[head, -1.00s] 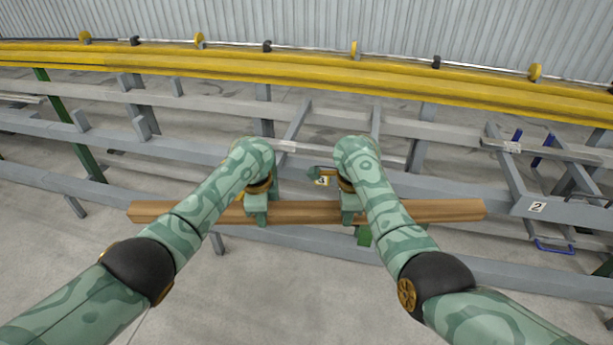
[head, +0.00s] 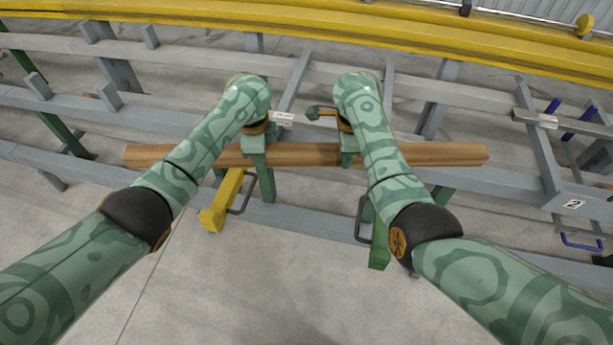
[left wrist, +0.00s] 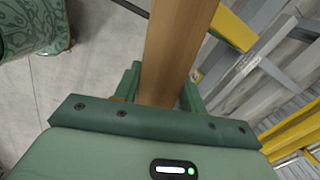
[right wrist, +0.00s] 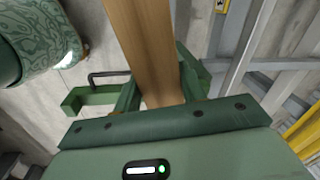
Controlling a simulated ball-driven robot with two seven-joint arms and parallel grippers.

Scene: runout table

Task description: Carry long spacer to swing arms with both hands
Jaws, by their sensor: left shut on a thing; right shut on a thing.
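The long spacer is a brown wooden beam (head: 305,155), held level and crosswise in front of the grey rack. My left gripper (head: 258,153) is shut on it left of its middle, and my right gripper (head: 348,152) right of its middle. Both wrist views show the beam (left wrist: 172,50) (right wrist: 142,45) between the jaws. A yellow bar (head: 221,203) and a green bar (head: 379,245), each beside a dark handle, look like the swing arms. They stick out below the beam, partly hidden by it and my arms. I cannot tell whether the beam touches them.
Grey rack rails (head: 480,200) run across behind and below the beam. A yellow rail (head: 300,35) crosses the back. A plate marked 2 (head: 573,204) and blue handles (head: 580,242) are at the right. Bare concrete floor (head: 250,290) lies in front.

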